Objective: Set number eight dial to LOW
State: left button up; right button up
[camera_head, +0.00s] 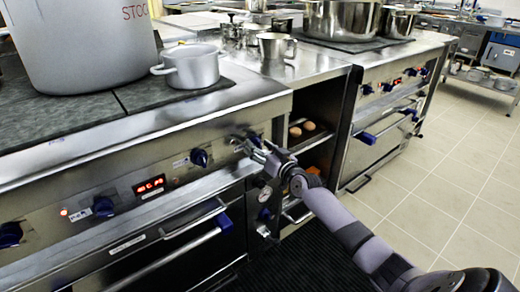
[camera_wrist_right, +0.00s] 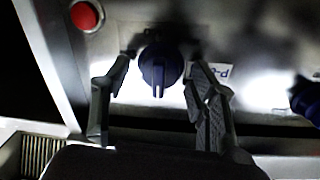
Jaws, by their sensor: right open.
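My right gripper (camera_head: 250,148) reaches the right end of the near stove's front panel in the head view. In the right wrist view its two fingers (camera_wrist_right: 160,100) are apart, one on each side of a dark blue dial (camera_wrist_right: 160,68). I cannot tell whether the fingers touch the dial. The dial's ridge runs roughly up and down in that view. In the head view the gripper mostly hides this dial. No number eight or LOW mark is readable. A white label (camera_wrist_right: 222,72) sits beside the dial, partly behind a finger. My left gripper is not in view.
Another blue dial (camera_head: 199,157) sits left of the gripper, and a red button (camera_wrist_right: 87,15) is near the dial in the wrist view. A red-lit display (camera_head: 150,185) is farther left. A pot (camera_head: 192,68) and a large stockpot (camera_head: 80,45) stand on the stove. Open shelves (camera_head: 315,140) hold eggs.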

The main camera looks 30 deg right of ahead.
jog(key=shift+c, duration=0.5)
jog(key=c, duration=1.1)
